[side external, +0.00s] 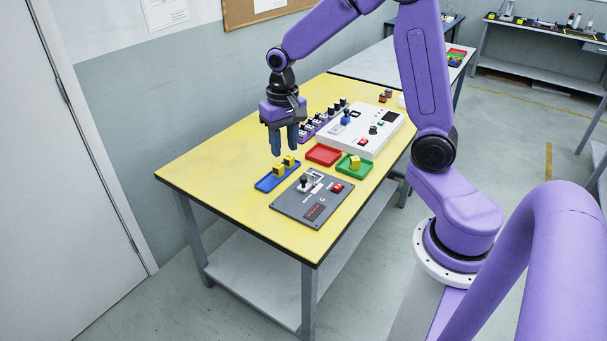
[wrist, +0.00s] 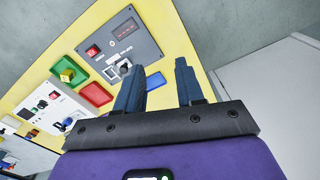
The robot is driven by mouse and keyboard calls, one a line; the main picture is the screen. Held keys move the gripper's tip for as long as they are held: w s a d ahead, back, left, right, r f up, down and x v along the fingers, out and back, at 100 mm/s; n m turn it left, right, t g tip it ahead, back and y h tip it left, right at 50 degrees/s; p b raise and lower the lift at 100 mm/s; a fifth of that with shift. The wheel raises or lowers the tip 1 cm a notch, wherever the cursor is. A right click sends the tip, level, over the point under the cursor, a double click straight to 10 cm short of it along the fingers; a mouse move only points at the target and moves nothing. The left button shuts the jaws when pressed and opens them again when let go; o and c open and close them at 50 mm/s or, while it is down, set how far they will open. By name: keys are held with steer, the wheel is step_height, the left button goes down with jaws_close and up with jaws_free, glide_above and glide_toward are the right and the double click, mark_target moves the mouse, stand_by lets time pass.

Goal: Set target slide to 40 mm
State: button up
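A dark grey panel (side external: 287,206) lies at the near end of the yellow table; it also shows in the wrist view (wrist: 142,54). It carries a black knob (side external: 304,180) beside a white slotted strip (side external: 317,181), a red switch (side external: 337,188) and a dark display (side external: 316,211). The display also shows in the wrist view (wrist: 123,31), with digits too small to read. Which control is the target slide and its setting cannot be read. My gripper (side external: 284,150) is open and empty, fingers down, raised above the table behind the panel. Its fingers are apart in the wrist view (wrist: 160,68).
A blue tray (side external: 268,184) with yellow blocks lies just behind the panel. A red tray (side external: 324,154) and a green tray (side external: 345,171) holding a yellow block are nearby. A white console (side external: 372,148) with knobs stands farther back. The table's left part is clear.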

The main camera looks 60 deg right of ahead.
steer(key=w+d+f+m, duration=0.3)
steer(key=w+d+m, duration=0.2)
steer(key=d, duration=0.4)
steer(key=m, duration=0.4)
glide_toward(304, 177)
step_height(304, 177, down, 9)
steer(key=shift+w+r, duration=0.15)
steer(key=shift+w, duration=0.05)
